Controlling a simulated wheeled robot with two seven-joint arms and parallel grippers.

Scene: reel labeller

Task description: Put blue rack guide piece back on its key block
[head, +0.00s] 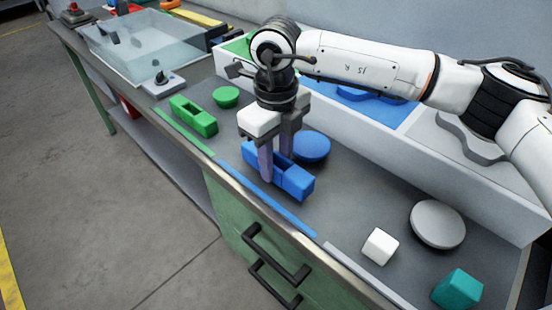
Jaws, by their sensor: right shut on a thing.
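The blue slotted piece (295,182), which looks like the blue rack guide piece, is near the front edge of the bench, behind a blue strip. My right gripper (276,168) points down over it, with its fingers shut on its middle part. The fingers hide part of the piece. I cannot tell whether the piece rests on the bench or is slightly raised. No separate key block can be made out under it. My left gripper is not in view.
A blue disc (313,147) lies close behind the piece. A green slotted piece (193,115) and green disc (226,96) are at left. A white cube (380,246), grey disc (437,224) and teal block (458,289) are at right. A long white-walled rack (375,135) stands behind.

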